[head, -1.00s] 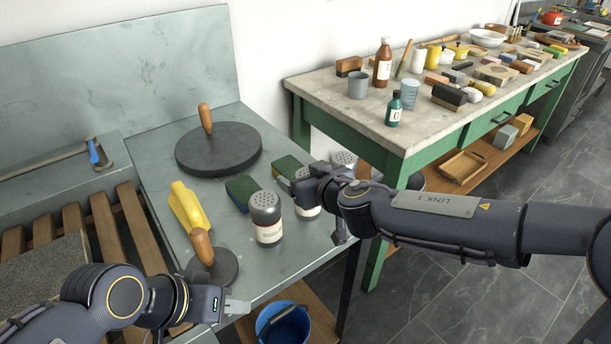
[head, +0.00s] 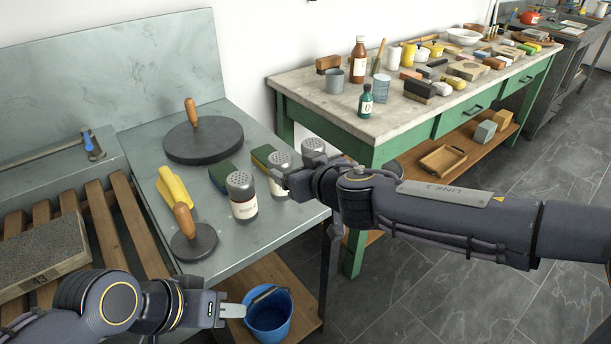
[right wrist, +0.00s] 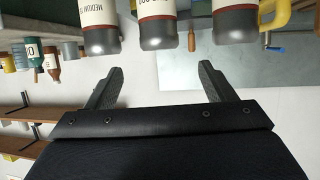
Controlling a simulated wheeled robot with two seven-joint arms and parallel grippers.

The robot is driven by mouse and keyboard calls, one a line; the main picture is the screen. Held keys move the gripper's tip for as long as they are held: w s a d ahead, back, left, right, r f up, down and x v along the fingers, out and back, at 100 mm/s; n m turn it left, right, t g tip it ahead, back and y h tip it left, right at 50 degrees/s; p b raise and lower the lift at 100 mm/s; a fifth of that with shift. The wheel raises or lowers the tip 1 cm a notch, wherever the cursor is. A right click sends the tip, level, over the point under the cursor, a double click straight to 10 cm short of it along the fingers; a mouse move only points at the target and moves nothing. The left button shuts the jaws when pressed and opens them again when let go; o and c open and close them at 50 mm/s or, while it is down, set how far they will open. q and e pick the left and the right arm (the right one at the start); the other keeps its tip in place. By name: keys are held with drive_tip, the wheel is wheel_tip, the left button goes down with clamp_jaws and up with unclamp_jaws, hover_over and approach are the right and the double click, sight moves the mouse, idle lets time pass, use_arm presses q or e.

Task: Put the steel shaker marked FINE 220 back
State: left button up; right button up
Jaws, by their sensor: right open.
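Three steel shakers with perforated tops stand upright on the grey bench: a near one (head: 243,197), a middle one (head: 279,172) and a far one (head: 313,147). My right gripper (head: 283,182) is open and empty beside the middle shaker, covering part of it. In the right wrist view, upside down, the open right gripper (right wrist: 160,80) points toward the shakers, apart from them. The left shaker there (right wrist: 98,22) reads MEDIUM; the middle (right wrist: 157,22) and right (right wrist: 235,20) labels are cut off. I cannot read FINE 220. My left gripper (head: 233,311) is low, near the bench front, without a visible object.
The grey bench (head: 265,215) also holds a round black disc (head: 203,142), a yellow tool (head: 174,187), a smaller handled disc (head: 193,244) and green-topped blocks. A blue bucket (head: 269,315) stands below. A crowded green table (head: 400,122) is behind. Floor at right is clear.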

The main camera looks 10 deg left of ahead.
drive_tip(key=d+r+m+t+h, duration=0.1)
drive_tip(key=d+m+h, duration=0.3)
drive_tip(key=d, duration=1.2)
drive_tip(key=s+d+f+m+g+h, duration=0.1)
drive_tip(key=s+d+h, duration=0.15)
drive_tip(key=d, duration=0.55)
drive_tip(key=s+d+f+m+h, duration=0.2)
drive_tip(key=s+d, duration=0.2)
drive_tip(key=d, duration=0.4)
drive_tip(key=s+d+f+m+g, duration=0.1)
drive_tip(key=s+d+f+g, duration=0.15)
drive_tip(key=s, duration=0.25)
drive_tip(key=s+d+f+m+g, duration=0.1)
drive_tip(key=s+d, duration=0.3)
drive_tip(key=s, duration=0.2)
drive_tip(key=s+a+f+m+y, duration=0.1)
drive_tip(key=s+a+f+y, duration=0.2)
drive_tip(key=s, duration=0.6)
drive_tip(key=shift+s+a+f+g, duration=0.15)
drive_tip(key=shift+s+f+g, duration=0.2)
drive_tip(key=shift+g, duration=0.1)
drive_tip(key=shift+r, duration=0.15)
